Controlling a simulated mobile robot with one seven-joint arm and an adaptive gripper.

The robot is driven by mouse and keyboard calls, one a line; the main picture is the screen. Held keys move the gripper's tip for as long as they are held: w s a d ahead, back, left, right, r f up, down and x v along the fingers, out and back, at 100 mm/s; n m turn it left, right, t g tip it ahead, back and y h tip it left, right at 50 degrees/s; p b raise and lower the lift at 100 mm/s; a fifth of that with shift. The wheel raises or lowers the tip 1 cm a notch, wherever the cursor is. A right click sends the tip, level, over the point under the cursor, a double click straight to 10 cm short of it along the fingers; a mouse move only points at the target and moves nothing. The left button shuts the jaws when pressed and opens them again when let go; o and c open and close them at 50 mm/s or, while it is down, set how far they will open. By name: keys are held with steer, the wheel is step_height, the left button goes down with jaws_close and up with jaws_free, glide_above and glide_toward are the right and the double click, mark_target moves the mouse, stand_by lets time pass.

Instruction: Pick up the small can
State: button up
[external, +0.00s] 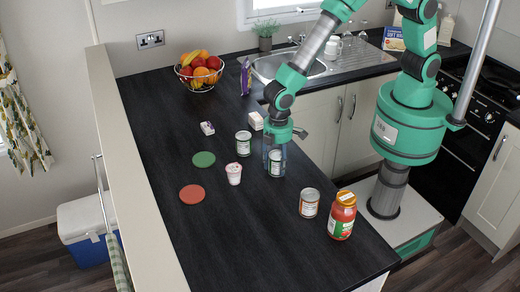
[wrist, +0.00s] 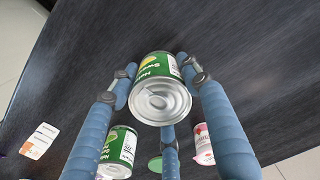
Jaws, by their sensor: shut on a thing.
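A small can (wrist: 160,85) with a green and white label and a bare metal end sits between my blue fingers in the wrist view. In the external view the same can (external: 277,167) is partly hidden by the fingers. My gripper (external: 275,160) points down and is shut on this can. I cannot tell whether the can touches the counter. A similar green-labelled can (external: 243,144) stands to its left; it also shows in the wrist view (wrist: 118,148). Another can (external: 309,204) stands nearer the counter's front end.
A red-sauce jar (external: 342,217) stands beside the front can. A yogurt cup (external: 234,174), a green disc (external: 204,159), a red disc (external: 192,194) and small cartons (external: 256,121) lie around on the dark counter (external: 240,240). A fruit bowl (external: 200,73) is at the back.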

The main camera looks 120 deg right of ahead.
steer(key=shift+r, duration=0.1)
steer(key=shift+r, duration=0.4)
step_height(320, 180, up, 3)
steer(key=s+r, duration=0.1)
steer(key=s, duration=1.5)
steer(key=shift+d+p, duration=0.35)
steer(key=shift+w, duration=0.2)
step_height(320, 180, up, 4)
steer(key=m, duration=0.1)
glide_above(277, 155)
steer(key=w+d, duration=0.5)
steer(key=d, duration=0.2)
steer(key=w+d+r, duration=0.1)
steer(key=w+d, duration=0.3)
steer(key=w, duration=0.3)
steer(key=w+d+r+m, duration=0.1)
steer(key=w+d, duration=0.3)
steer(key=w, duration=0.3)
steer(key=shift+r, duration=0.15)
